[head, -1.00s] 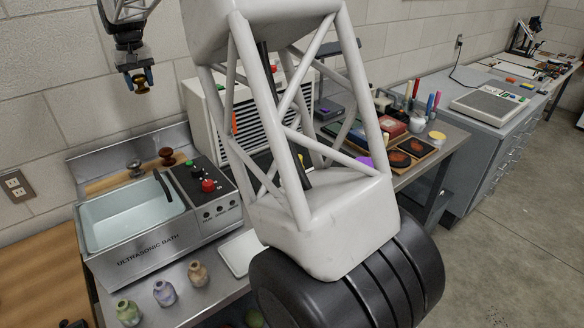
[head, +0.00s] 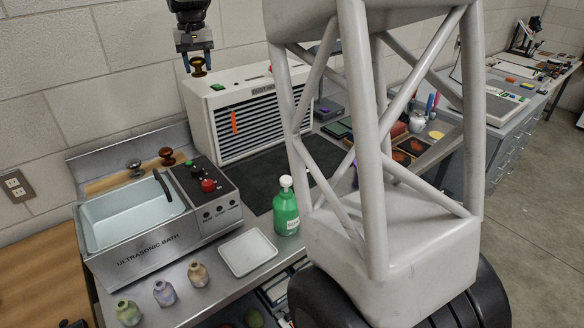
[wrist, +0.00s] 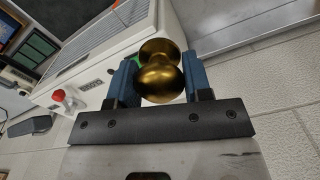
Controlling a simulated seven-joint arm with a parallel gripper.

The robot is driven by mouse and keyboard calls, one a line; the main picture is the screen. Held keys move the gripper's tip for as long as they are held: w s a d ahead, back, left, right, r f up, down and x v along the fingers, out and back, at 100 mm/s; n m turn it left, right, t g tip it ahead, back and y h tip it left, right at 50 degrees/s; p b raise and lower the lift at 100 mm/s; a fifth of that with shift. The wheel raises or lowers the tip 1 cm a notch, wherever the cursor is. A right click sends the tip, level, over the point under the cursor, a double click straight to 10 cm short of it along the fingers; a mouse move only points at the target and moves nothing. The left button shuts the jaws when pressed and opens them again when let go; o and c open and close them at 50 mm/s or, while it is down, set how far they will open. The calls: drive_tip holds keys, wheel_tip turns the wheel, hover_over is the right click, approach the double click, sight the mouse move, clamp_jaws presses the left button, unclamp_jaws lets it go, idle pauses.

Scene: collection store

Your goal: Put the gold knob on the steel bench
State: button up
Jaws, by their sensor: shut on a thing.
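My gripper (head: 197,62) is shut on the gold knob (head: 198,66), high in front of the wall and by the left end of the white vented unit. In the wrist view the gold knob (wrist: 160,75) sits between the two blue fingers, its rounded shiny body showing. The steel bench (head: 185,275) runs below, holding the ultrasonic bath and other things. The knob is well above the bench and touches nothing but the fingers. My white arm link hides part of the bench's right side.
The ultrasonic bath (head: 160,230) stands at left with a silver knob (head: 134,165) and a brown knob (head: 166,156) behind its basin. A green bottle (head: 286,212), a white tray (head: 247,252) and small jars (head: 164,293) stand nearby. A dark mat (head: 262,178) lies before the vented unit (head: 245,115).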

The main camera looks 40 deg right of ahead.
drive_tip(key=s+d+m, duration=0.5)
drive_tip(key=s+d, duration=0.8)
drive_tip(key=s, duration=0.4)
hover_over(276, 181)
wheel_tip(276, 181, down, 22)
drive_tip(key=f, duration=0.1)
drive_tip(key=shift+f, duration=0.15)
drive_tip(key=shift+f, duration=3.1)
drive_tip(key=shift+f, duration=0.1)
drive_tip(key=shift+f, duration=1.8)
drive_tip(key=shift+f, duration=0.1)
